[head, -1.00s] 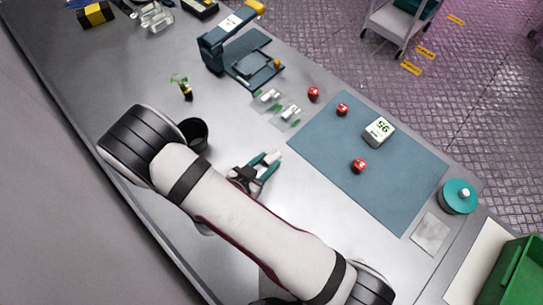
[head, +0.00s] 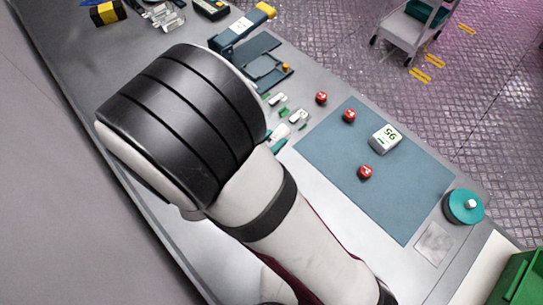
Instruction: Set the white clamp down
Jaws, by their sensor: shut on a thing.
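My gripper (head: 278,145) is mostly hidden behind my arm in the head view; only a bit of teal finger shows past the arm's edge. It is shut on the white clamp (head: 281,131), a small white piece showing at the fingertip. The clamp is near two other small white-and-green pieces, a far one (head: 276,99) and a nearer one (head: 298,116). I cannot tell whether the held clamp touches the table.
A blue mat (head: 375,205) holds a white block marked 56 (head: 385,139) and red pieces. A blue press-like device (head: 255,60) stands behind the small pieces. A teal round container (head: 463,206) stands at the right. My arm hides much of the table's left side.

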